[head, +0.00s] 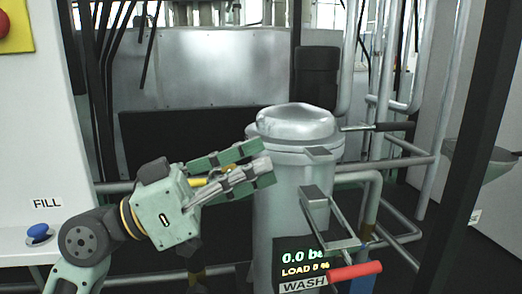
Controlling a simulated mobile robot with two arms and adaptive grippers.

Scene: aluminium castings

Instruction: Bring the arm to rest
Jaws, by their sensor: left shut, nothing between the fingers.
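My left arm comes in from the lower left, and its gripper (265,163) points right, in front of the upper left side of a grey lidded vessel (270,215). The gripper is shut with nothing held between its green and grey fingers. The fingers overlap the vessel's edge in the picture; I cannot tell whether they touch it. The vessel's domed lid (297,122) is on top. My right gripper is not in view.
A lever with a red grip (355,271) and a WASH display (303,268) are at the vessel's front. A black-handled rod (392,127) sticks out right of the lid. Pipes (408,162) stand at right. A white panel with a blue FILL button (38,231) is at left.

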